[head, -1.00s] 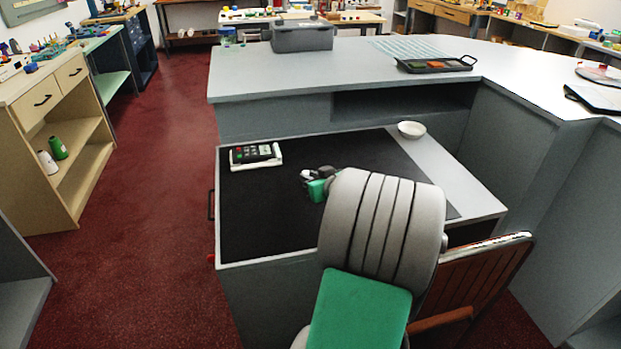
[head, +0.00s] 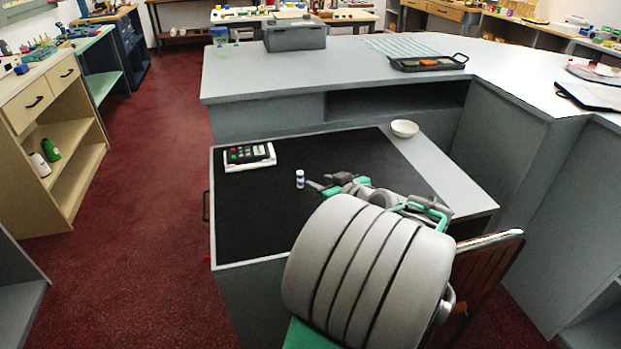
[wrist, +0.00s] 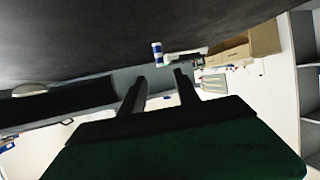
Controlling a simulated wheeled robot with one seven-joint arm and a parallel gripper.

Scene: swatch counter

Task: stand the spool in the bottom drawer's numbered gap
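A small white spool-like cylinder with blue bands (head: 300,179) stands upright on the black mat (head: 262,215); I take it for the spool. It also shows in the wrist view (wrist: 157,53), beyond the fingertips. My gripper (head: 318,188) is low over the mat, just right of the cylinder and apart from it. In the wrist view my gripper (wrist: 160,76) has its two fingers apart with nothing between them. A dark handle (head: 205,206) shows on the unit's left side. The inside of the bottom drawer and its numbered gap are not visible.
A keypad device (head: 249,156) lies at the mat's back left and a white bowl (head: 405,129) sits at the back right. A wooden chair (head: 482,275) stands close by on the right. Two cones, white (head: 40,164) and green (head: 51,149), stand on the left shelf. The red floor at left is clear.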

